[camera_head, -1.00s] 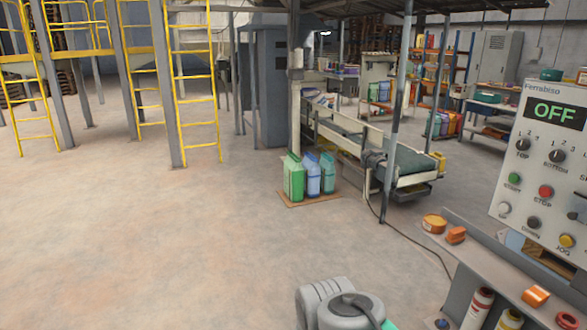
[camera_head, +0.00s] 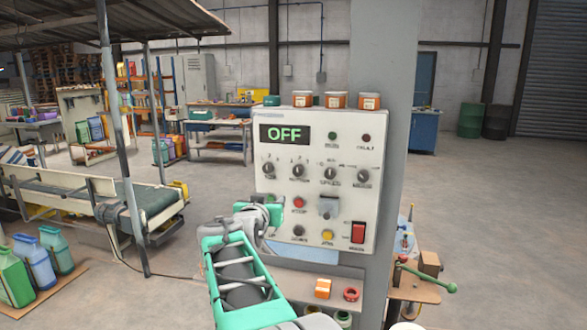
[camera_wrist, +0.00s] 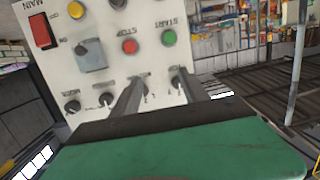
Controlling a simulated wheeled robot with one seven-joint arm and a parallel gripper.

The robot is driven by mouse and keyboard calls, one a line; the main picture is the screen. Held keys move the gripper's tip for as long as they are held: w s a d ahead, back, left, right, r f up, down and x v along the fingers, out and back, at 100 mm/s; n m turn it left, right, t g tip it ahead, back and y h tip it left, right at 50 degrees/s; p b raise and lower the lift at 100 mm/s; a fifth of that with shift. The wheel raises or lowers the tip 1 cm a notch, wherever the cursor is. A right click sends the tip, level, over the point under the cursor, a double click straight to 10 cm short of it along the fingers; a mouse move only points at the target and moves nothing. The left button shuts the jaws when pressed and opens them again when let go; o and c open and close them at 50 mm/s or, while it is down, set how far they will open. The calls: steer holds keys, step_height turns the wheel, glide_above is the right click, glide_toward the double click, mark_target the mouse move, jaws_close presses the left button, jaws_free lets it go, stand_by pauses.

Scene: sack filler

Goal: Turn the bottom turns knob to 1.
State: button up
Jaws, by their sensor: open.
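The bottom turns knob (camera_head: 299,171) is a dark round knob, second from left in the knob row on the grey control panel (camera_head: 385,150). Its pointer setting is too small to read. The top knob (camera_head: 268,170) is left of it. In the wrist view the panel appears upside down. My gripper (camera_wrist: 160,80) is open, its two grey fingers reaching toward the panel near the top and bottom knobs. One finger partly covers the bottom knob there; whether it touches cannot be told. In the head view my arm is at the panel's lower left. The display (camera_head: 284,134) reads OFF.
Two more knobs (camera_head: 330,174) sit to the right in the row. Below are a red stop button (camera_head: 299,203), a yellow button (camera_head: 327,236) and a red main switch (camera_head: 358,232). Orange-and-white jars (camera_head: 335,99) stand on top. A conveyor (camera_head: 100,205) is at left.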

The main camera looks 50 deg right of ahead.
mark_target(297, 171)
steer(key=d+r+h+p, duration=0.1)
steer(key=d, duration=0.3)
steer(key=d+r+m+h+p, duration=0.1)
steer(key=d+r, duration=0.1)
steer(key=d, duration=0.1)
steer(key=d+r+g+p, duration=0.1)
steer(key=d, duration=0.3)
steer(key=shift+s+d+r+h, duration=0.1)
steer(key=shift+d+r+h, duration=0.25)
steer(key=shift+r+h, duration=0.05)
steer(key=shift+w+d+f, duration=0.1)
steer(key=shift+w+d, duration=0.1)
steer(key=shift+d, duration=0.1)
jaws_close()
